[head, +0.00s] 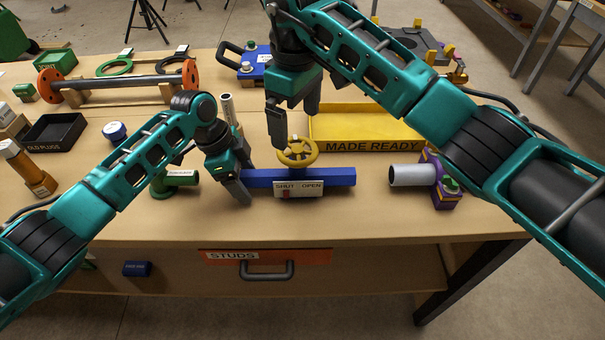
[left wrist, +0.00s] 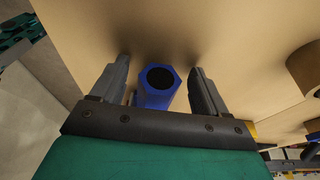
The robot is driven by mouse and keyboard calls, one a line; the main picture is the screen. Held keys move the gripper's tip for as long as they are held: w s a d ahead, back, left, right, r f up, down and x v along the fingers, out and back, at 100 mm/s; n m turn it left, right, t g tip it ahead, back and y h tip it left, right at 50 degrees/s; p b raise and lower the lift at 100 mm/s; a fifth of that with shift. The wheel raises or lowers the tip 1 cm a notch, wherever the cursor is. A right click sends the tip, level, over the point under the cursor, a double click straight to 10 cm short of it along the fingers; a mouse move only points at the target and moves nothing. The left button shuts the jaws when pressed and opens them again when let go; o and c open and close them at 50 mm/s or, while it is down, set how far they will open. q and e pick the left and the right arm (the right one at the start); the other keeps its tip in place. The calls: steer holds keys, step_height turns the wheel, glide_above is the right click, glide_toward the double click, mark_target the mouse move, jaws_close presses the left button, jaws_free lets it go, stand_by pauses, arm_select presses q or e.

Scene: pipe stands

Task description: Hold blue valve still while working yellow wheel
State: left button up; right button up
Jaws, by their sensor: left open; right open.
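The blue valve (head: 340,177) lies along the bench, a long blue bar with a SHUT/OPEN plate on its front. The yellow wheel (head: 297,151) stands on top of its middle. My left gripper (head: 243,190) is at the valve's left end. In the left wrist view its open fingers stand on either side of the blue valve's hollow hexagonal end (left wrist: 160,78), with gaps on both sides. My right gripper (head: 295,122) is above and just behind the wheel, fingers pointing down, apart and empty. Whether a finger touches the wheel I cannot tell.
A yellow MADE READY tray (head: 378,146) stands behind the valve. A grey pipe in a purple fitting (head: 445,184) is to the right. A green fitting (head: 163,184) is left of my left gripper. The bench front before the valve is clear.

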arm_select(q)
steer(key=shift+r, duration=0.1)
steer(key=v, duration=1.2)
